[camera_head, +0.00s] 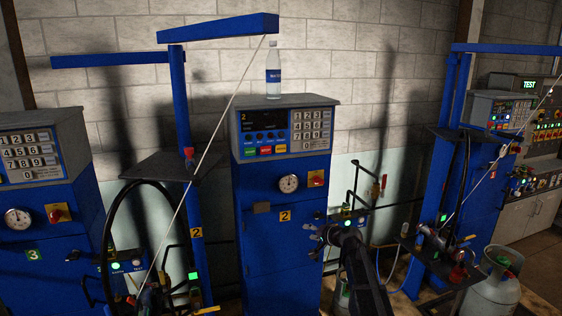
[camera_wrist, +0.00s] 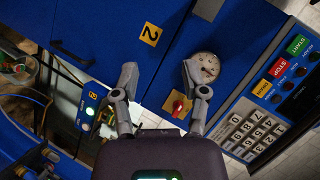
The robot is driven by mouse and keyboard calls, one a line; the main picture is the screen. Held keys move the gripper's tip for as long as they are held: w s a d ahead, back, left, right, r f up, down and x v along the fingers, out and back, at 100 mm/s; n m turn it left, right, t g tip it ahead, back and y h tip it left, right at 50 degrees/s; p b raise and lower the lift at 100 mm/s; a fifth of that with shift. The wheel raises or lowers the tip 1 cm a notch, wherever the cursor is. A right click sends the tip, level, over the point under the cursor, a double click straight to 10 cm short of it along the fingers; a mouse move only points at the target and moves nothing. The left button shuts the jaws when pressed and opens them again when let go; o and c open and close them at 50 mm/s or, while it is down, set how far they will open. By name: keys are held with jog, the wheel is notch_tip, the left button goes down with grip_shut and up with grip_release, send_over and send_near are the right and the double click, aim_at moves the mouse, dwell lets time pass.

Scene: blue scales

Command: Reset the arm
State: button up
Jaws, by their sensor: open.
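My gripper (camera_head: 316,240) is in front of the lower right part of the blue scale cabinet marked 2 (camera_head: 262,225). My dark arm reaches up to it from the bottom of the head view. In the wrist view my gripper (camera_wrist: 160,78) is open, with its two fingers spread and nothing between them. Behind the fingers are the blue cabinet front, a round gauge (camera_wrist: 203,67) and a red knob on a yellow plate (camera_wrist: 178,106). That view is turned on its side. I cannot tell the distance from the fingertips to the cabinet.
A water bottle (camera_head: 273,68) stands upright on cabinet 2. Blue posts with overhead arms and slanting cables stand on both sides. A pipe with a red handle (camera_head: 379,187) is right of the cabinet. A grey gas cylinder (camera_head: 495,285) stands at the lower right.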

jog(key=s+f+n+g+h, duration=0.2)
jog(key=s+f+g, duration=0.15)
jog(key=s, duration=0.55)
jog(key=s+f+n+g+h, duration=0.1)
jog(key=s+f+n+g, duration=0.3)
jog(key=s, duration=0.6)
jog(key=s+d+f+g+h, duration=0.1)
jog(key=s+d+f+h, duration=0.1)
jog(key=s, duration=0.5)
jog(key=s+d+f+g+h, duration=0.2)
jog(key=s+d+h, duration=0.1)
jog(key=s, duration=0.5)
jog(key=shift+s+d+h, duration=0.3)
jog(key=shift+d, duration=0.25)
